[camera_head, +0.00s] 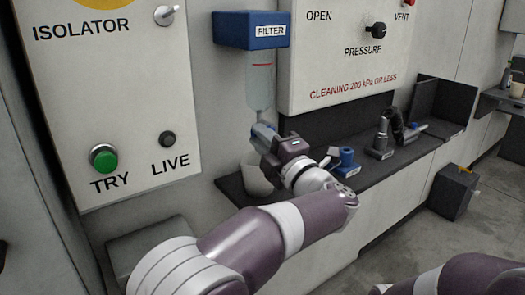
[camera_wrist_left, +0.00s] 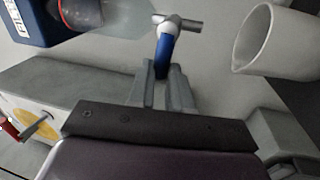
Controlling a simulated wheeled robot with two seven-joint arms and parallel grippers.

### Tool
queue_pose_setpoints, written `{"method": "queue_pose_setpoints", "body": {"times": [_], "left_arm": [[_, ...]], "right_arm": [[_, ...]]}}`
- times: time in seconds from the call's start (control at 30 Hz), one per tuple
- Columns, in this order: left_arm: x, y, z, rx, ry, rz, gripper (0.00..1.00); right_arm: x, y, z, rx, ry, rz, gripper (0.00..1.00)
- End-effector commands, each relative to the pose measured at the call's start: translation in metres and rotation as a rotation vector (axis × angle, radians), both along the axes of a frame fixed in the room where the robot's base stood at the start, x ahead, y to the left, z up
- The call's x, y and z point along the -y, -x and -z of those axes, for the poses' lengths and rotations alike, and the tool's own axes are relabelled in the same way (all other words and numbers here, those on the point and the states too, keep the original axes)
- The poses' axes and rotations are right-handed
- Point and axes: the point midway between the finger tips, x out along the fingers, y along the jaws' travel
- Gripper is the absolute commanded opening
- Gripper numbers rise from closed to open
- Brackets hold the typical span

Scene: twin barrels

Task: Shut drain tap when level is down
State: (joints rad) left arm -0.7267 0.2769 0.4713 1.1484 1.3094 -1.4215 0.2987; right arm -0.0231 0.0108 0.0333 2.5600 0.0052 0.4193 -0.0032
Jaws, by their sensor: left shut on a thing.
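The filter has a blue head (camera_head: 235,30) on the wall and a clear bowl (camera_head: 260,95) below it with a red line near its top. I cannot tell the liquid level in the bowl. In the left wrist view the metal drain tap (camera_wrist_left: 181,22) sits at the bowl's tip, with a blue lever (camera_wrist_left: 163,56) hanging from it. My left gripper (camera_wrist_left: 162,82) is shut on this lever. In the head view my left gripper (camera_head: 264,136) is just under the bowl and mostly hides the tap. My right gripper is out of view.
A white beaker (camera_head: 254,178) stands on the dark shelf below the filter, close to my gripper; it also shows in the left wrist view (camera_wrist_left: 277,45). A blue fitting (camera_head: 345,160) and a grey tool (camera_head: 382,138) stand further right. An isolator panel (camera_head: 105,120) is at left.

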Motion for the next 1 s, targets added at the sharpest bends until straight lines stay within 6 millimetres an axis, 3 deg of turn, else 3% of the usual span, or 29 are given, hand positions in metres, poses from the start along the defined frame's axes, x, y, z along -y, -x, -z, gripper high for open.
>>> {"method": "queue_pose_setpoints", "body": {"times": [0.2,0.73,0.77,0.83,1.0], "left_arm": [[0.0004,-0.0005,0.0044,0.037,0.051,0.001,0.0],[0.0004,-0.0005,0.0027,0.051,0.069,0.001,0.0],[0.0004,-0.0005,0.0027,0.051,0.069,0.001,0.22],[0.0003,-0.0004,0.0028,0.051,0.069,0.001,0.44],[0.0004,-0.0004,0.0031,0.05,0.068,0.001,0.44]], "right_arm": [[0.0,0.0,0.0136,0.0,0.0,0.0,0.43],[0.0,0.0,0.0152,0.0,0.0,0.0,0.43],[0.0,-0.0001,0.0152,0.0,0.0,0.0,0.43],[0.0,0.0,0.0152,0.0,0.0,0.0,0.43],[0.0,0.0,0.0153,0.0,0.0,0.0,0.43]]}}
